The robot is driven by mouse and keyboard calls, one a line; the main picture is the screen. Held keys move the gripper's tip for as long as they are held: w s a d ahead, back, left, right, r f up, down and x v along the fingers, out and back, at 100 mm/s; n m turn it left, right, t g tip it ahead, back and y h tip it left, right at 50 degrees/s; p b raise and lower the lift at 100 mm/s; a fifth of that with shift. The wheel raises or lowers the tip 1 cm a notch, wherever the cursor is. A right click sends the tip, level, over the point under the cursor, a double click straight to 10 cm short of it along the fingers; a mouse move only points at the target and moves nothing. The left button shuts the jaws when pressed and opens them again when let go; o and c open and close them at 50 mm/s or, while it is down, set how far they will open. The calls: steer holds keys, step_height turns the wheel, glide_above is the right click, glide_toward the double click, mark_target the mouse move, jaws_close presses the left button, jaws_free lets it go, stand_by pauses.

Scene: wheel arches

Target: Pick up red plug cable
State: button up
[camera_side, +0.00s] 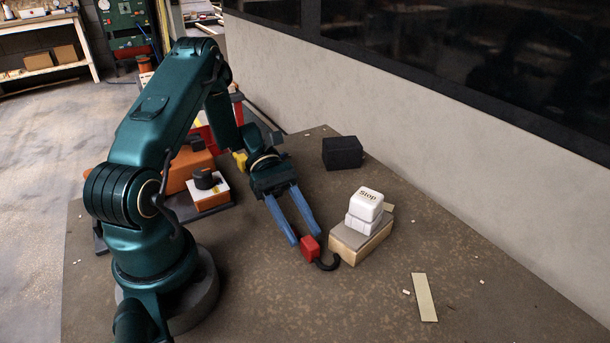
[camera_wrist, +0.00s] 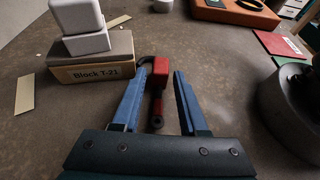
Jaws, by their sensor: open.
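The red plug (camera_side: 310,248) with its short black cable (camera_side: 329,264) lies on the brown table in front of the block. In the wrist view the red plug (camera_wrist: 160,67) shows between the far ends of my gripper's blue fingers, with a dark round part (camera_wrist: 155,118) reaching back towards the palm. My gripper (camera_side: 304,236) is open, its fingers pointing down to the plug. In the wrist view my gripper (camera_wrist: 161,74) has one finger on each side of the plug; the left finger is close to it. I cannot tell whether either finger touches it.
A cardboard block (camera_side: 360,240) labelled "Block T-21" in the wrist view carries white cubes (camera_side: 366,205), close to the plug. A black box (camera_side: 342,153) stands behind, near the wall (camera_side: 400,110). A pale strip (camera_side: 424,297) lies at the right. The front table is mostly clear.

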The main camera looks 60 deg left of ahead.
mark_target(309, 241)
steer(key=shift+x, duration=2)
jaws_close()
steer(key=shift+r, duration=0.15)
